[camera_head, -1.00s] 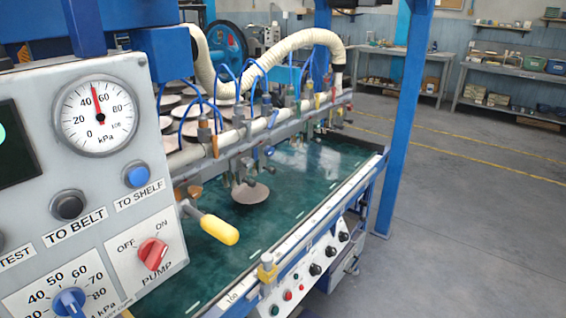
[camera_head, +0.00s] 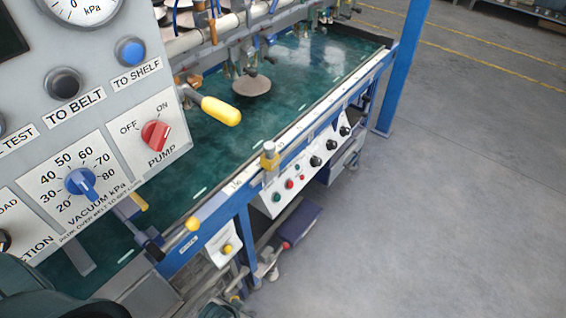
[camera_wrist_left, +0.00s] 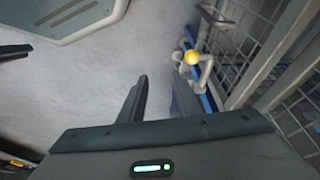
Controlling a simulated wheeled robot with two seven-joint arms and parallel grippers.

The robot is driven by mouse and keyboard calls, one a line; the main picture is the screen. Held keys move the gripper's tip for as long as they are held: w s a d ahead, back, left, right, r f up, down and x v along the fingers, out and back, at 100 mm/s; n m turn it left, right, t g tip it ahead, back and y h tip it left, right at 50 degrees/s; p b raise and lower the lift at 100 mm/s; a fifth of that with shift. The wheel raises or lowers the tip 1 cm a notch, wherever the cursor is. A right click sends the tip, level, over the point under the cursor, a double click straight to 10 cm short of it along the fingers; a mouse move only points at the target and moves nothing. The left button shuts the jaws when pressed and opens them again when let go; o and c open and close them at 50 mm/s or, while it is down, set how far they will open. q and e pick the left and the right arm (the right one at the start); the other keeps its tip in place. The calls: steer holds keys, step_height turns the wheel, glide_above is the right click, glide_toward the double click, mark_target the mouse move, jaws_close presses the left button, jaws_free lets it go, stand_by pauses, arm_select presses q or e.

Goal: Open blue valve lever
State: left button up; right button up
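In the left wrist view, a narrow blue part (camera_wrist_left: 207,102) shows beside a grey fitting with a yellow knob (camera_wrist_left: 192,57), just beyond my right-hand fingertip. I cannot tell whether this blue part is the valve lever. My left gripper (camera_wrist_left: 160,92) has its two dark fingers apart, with only floor between them. It is empty, and contact with the blue part cannot be judged. In the head view, dark parts of my left arm fill the lower left corner, and its fingertips cannot be made out. My right gripper cannot be identified.
The control panel (camera_head: 105,110) stands at the left, with a yellow-handled lever (camera_head: 220,110) at its right. The green table (camera_head: 300,70) runs behind it. Pipes and fittings (camera_head: 228,249) lie below its frame. Metal mesh (camera_wrist_left: 240,50) stands at the wrist view's right. Floor is clear at right.

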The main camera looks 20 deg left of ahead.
arm_select(q)
steer(key=s+f, duration=0.4)
steer(key=f, duration=0.6)
steer(key=s+f+t, duration=0.1)
steer(key=s+f, duration=0.3)
steer(key=f, duration=0.7)
steer(key=shift+s+d+h, duration=0.4)
steer(key=shift+d, duration=0.05)
steer(key=shift+d+f, duration=0.1)
